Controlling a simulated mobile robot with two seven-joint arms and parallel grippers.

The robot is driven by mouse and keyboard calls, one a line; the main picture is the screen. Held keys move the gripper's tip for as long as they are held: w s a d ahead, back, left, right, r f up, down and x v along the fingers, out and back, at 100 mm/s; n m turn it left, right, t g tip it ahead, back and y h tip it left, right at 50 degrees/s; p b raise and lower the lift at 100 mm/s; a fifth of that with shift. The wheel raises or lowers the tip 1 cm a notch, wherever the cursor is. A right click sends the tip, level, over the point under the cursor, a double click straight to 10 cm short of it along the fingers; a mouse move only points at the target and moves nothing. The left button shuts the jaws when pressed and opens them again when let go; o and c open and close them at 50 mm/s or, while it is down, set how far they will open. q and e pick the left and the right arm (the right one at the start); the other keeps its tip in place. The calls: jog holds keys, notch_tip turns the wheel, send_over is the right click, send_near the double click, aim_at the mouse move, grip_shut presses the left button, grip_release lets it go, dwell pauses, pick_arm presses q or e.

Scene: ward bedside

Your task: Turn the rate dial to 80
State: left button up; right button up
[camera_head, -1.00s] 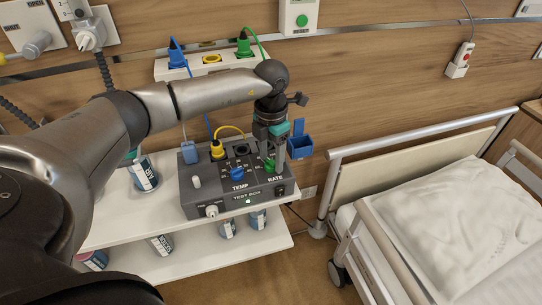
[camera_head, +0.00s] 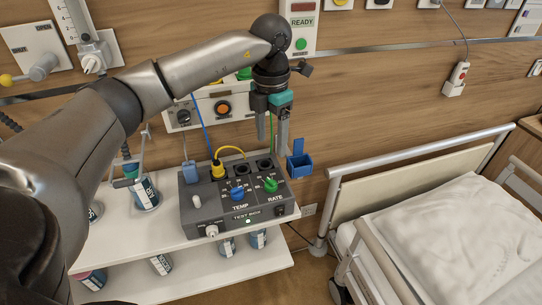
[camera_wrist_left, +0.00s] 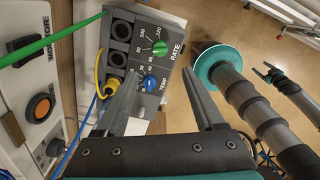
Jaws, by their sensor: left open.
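The green rate dial (camera_head: 270,185) sits on the right of the grey test box (camera_head: 215,217), beside a blue temp dial (camera_head: 237,194). The rate dial also shows in the left wrist view (camera_wrist_left: 160,48), with small numbers around it. I cannot tell which number its pointer marks. My left gripper (camera_head: 272,144) points down above and behind the rate dial, apart from it, open and empty. In the left wrist view its fingertips (camera_wrist_left: 161,74) are spread. A small dark gripper at the right of that view (camera_wrist_left: 267,71) appears to be my right one; its jaws are unclear.
A yellow plug (camera_head: 218,171) with a cable stands in the box. A blue holder (camera_head: 299,165) is just right of it. Several cans, one of them here (camera_head: 145,193), stand on the white shelves (camera_head: 150,232). A bed (camera_head: 440,235) is to the right.

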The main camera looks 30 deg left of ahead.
pick_arm(q)
jog(key=shift+r, duration=1.5)
jog(key=shift+d, duration=0.1)
